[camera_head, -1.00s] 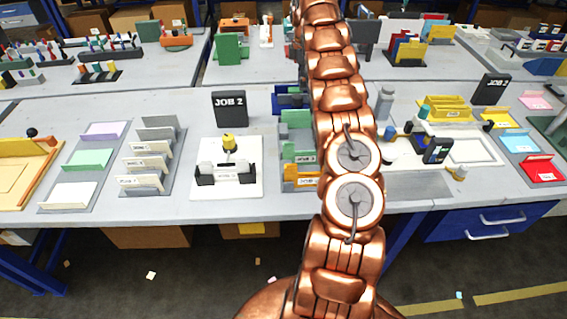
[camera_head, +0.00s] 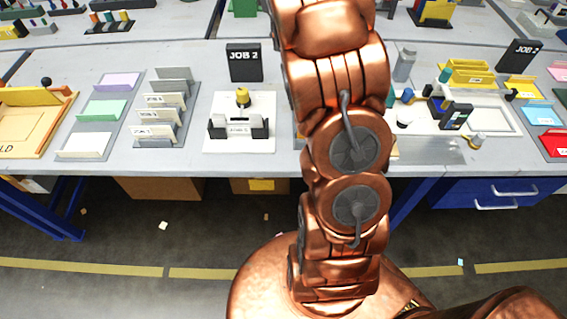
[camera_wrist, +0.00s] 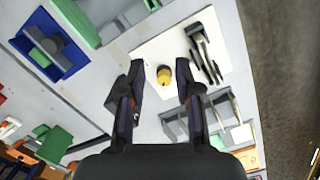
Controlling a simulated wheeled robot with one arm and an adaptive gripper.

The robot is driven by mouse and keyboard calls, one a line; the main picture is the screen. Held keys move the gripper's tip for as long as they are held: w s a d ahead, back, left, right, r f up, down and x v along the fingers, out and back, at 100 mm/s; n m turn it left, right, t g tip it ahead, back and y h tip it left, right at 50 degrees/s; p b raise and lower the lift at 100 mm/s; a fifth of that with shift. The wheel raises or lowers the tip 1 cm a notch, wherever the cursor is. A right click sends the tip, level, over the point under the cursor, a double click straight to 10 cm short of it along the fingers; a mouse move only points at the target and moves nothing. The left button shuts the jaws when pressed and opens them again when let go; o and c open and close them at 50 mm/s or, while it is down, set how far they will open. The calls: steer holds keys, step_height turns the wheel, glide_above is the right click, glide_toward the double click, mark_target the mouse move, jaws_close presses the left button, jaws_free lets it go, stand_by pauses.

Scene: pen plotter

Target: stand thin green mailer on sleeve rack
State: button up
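My gripper (camera_wrist: 161,72) is open in the wrist view, its two dark fingers apart with nothing held. A yellow knob (camera_wrist: 166,75) on a white plate shows between the fingertips, but I cannot tell the height gap. The grey rack with upright pale plates (camera_head: 148,141), which looks like the sleeve rack, stands left of the white plate; part of it shows in the wrist view (camera_wrist: 220,93). A green sheet (camera_head: 104,111) lies in a grey tray left of the rack. I cannot tell whether it is the thin green mailer. My gripper is hidden in the head view.
A JOB 2 sign (camera_head: 244,62) stands behind the white plate (camera_head: 240,103). A blue tray (camera_wrist: 68,68) holds green and grey pieces. An orange tray (camera_head: 60,125) is at the far left. My arm covers the bench middle. Bare bench shows along the front edge.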

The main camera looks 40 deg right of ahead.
steer(key=s+a+m, duration=0.3)
steer(key=s+a, duration=1.2)
steer(key=a, duration=0.1)
steer(key=s+a+f+m, duration=0.1)
steer(key=s+a+f, duration=0.2)
steer(key=s, duration=0.5)
steer(key=s+a+f+m, duration=0.1)
steer(key=s+a+f, duration=0.2)
steer(key=s, duration=0.6)
steer(key=shift+s+a+f+g+y, duration=0.2)
steer(key=shift+a+g+y, duration=0.15)
steer(key=shift+a, duration=0.7)
